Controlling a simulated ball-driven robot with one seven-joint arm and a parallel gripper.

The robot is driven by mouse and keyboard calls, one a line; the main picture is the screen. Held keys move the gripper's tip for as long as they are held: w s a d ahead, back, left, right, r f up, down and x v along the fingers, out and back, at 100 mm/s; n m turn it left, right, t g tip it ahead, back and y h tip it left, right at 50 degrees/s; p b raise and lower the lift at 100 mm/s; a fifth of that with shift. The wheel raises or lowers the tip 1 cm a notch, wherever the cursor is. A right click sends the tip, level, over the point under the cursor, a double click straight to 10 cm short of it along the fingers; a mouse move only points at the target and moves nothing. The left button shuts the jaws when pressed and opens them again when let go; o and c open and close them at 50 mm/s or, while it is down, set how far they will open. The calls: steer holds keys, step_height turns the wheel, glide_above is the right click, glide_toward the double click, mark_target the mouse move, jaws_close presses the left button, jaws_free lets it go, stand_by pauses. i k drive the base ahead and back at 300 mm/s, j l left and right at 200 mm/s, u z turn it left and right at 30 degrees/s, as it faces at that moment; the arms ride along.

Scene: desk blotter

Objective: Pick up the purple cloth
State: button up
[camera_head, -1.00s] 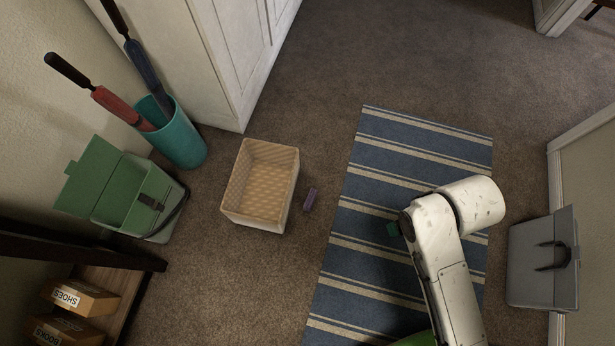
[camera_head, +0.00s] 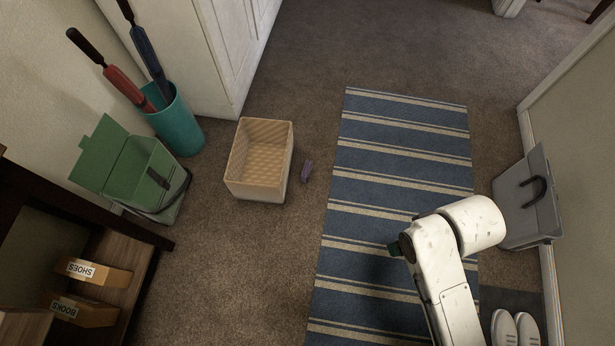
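My arm reaches in from the lower right, over the rug.
The blue striped rug (camera_head: 395,160) lies flat in the middle. At left stand a green open box (camera_head: 150,180), a teal umbrella holder (camera_head: 180,128) and a shelf with boxes (camera_head: 98,272). A grey box (camera_head: 527,205) and white shoes (camera_head: 502,328) are at right.

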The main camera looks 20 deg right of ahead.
mark_target(308, 167)
steer(key=i+l+u, duration=0.3)
steer(key=i+l, duration=0.2)
steer(key=i+l+u, duration=0.2)
steer(key=l, duration=0.25)
steer(key=i+l+u, duration=0.15)
steer(key=l, duration=0.25)
steer(key=i+l+u, duration=0.15)
steer(key=i+l, duration=0.15)
steer(key=l, duration=0.1)
